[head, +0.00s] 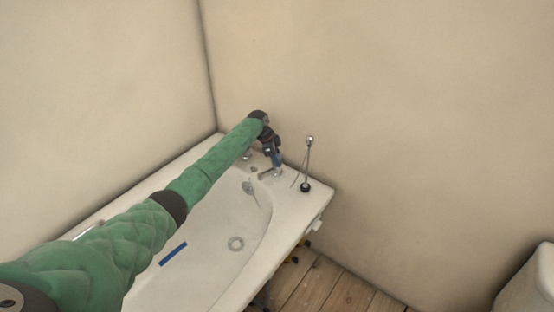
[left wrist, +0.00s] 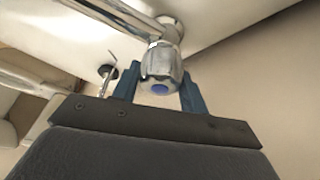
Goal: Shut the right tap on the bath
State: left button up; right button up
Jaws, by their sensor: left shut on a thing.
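The right tap (left wrist: 162,66) shows in the left wrist view as a chrome knob with a blue centre cap. In the head view its chrome base (head: 278,173) shows at the far end of the white bath (head: 313,199), mostly hidden by my gripper. My left gripper (head: 276,161) reaches over the bath and points down onto this tap. In the left wrist view its two blue fingers (left wrist: 160,88) stand on either side of the knob, shut on it. I cannot tell from the picture how far the tap is turned. My right gripper is not in view.
A thin chrome shower handset (head: 309,158) stands on the bath corner right of the tap. Walls close off the left and back. A white fixture (head: 530,282) stands at far right; wooden floor (head: 330,286) lies between.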

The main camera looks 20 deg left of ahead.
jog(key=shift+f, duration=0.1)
pick_arm(q)
jog(key=o, duration=1)
jog(key=shift+a, duration=0.1)
jog(key=shift+a+r, duration=0.1)
jog(key=shift+r, duration=0.2)
jog(key=v, duration=0.7)
jog(key=shift+b, duration=0.4)
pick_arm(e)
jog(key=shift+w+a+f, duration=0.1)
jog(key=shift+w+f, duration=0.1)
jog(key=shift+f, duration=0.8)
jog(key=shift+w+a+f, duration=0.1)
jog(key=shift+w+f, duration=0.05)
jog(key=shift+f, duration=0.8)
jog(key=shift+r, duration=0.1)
